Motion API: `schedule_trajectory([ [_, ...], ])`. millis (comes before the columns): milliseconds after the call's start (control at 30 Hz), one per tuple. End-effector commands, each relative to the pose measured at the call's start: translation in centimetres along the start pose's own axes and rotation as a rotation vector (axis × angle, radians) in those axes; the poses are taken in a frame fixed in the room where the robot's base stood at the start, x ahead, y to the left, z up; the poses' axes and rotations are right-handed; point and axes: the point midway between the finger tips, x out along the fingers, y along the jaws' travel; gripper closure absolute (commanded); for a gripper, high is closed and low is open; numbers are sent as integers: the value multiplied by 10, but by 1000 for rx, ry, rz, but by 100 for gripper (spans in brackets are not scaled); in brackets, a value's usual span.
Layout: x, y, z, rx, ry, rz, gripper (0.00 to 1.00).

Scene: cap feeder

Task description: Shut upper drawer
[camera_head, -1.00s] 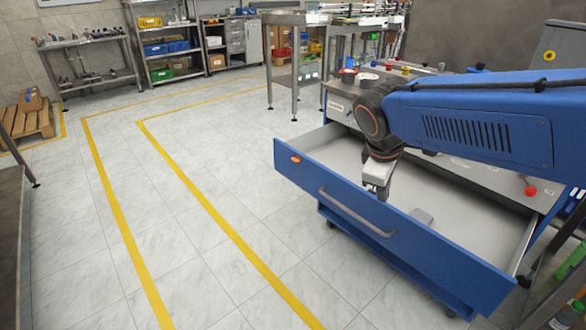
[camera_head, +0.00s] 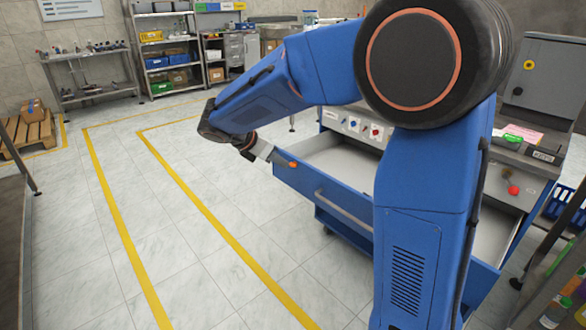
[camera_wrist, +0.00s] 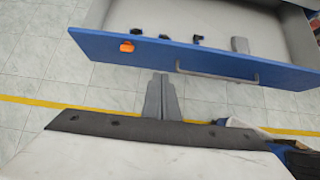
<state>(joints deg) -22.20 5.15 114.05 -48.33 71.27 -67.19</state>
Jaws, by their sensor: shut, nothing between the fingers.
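The upper drawer (camera_head: 308,187) stands pulled out from the cabinet, its blue front facing the aisle. An orange mark sits near its left end and a long grey handle (camera_head: 342,211) runs across it. The wrist view shows the open drawer (camera_wrist: 100,45) with its handle (camera_wrist: 215,76), several small dark items and a grey block inside. My gripper (camera_head: 271,156) is shut and empty, outside the drawer near the left end of its front. In the wrist view my gripper (camera_wrist: 161,76) points at the front, left of the handle; contact cannot be told. My arm hides the drawer's right part.
The cabinet top (camera_head: 355,125) carries buttons. A grey box with a yellow button (camera_head: 528,65) stands at the right. Shelves (camera_head: 165,50) and a side table (camera_head: 90,75) stand far back. The tiled floor with yellow lines left of the drawer is clear.

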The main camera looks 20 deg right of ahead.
Motion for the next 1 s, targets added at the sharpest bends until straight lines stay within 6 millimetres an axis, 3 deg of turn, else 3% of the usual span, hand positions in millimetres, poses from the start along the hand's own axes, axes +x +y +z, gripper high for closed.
schedule_trajectory([
  [167, 18, -1, 0, 0, 0, -3, 100],
  [633, 100, -2, 0, 3, 1, -5, 100],
  [1000, 125, -1, 26, 4, 2, -1, 100],
])
